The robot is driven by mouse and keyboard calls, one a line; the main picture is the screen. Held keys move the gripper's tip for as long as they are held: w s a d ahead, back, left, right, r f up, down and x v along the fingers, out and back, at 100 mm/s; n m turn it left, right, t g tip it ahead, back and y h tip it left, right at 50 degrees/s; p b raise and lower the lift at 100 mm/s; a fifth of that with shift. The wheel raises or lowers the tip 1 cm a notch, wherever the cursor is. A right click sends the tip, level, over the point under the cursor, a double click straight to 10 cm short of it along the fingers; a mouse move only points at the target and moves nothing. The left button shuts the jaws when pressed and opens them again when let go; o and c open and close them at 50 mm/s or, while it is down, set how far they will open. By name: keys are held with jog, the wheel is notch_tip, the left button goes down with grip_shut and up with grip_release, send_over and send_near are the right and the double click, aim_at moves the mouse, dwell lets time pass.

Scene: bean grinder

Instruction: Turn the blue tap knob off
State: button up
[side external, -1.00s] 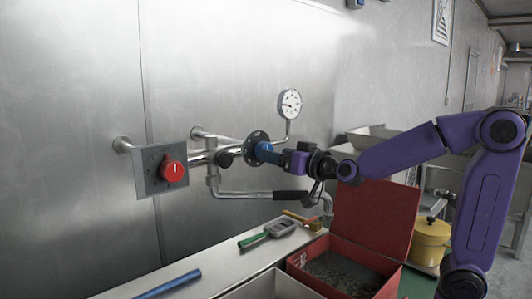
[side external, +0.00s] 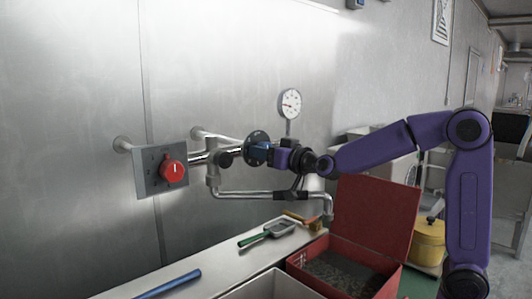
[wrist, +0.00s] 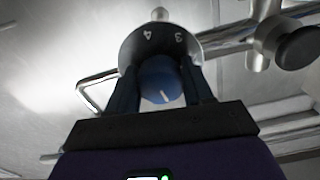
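The blue tap knob (wrist: 158,82) sits on a round dark plate (wrist: 147,38) with white numbers, mounted on the pipework. The knob has a white line on its face. My gripper (wrist: 162,78) is at the knob, with one dark finger on each side of it. The fingers stand apart with the knob between them; whether both press on it I cannot tell. In the side view my gripper (side external: 268,154) comes level from the right, and its fingers hide much of the knob. The plate (side external: 256,141) shows behind.
A red knob (side external: 172,171) on a grey box is at the left end of the pipes. A gauge (side external: 290,103) rises above the plate. A pipe (side external: 245,194) runs below my gripper. An open red box (side external: 378,225) and a green-handled tool (side external: 268,234) lie below.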

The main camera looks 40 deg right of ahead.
jog(key=shift+m, duration=0.3)
jog(key=shift+m, duration=0.5)
jog(key=o, duration=1)
jog(key=shift+s, duration=8.65)
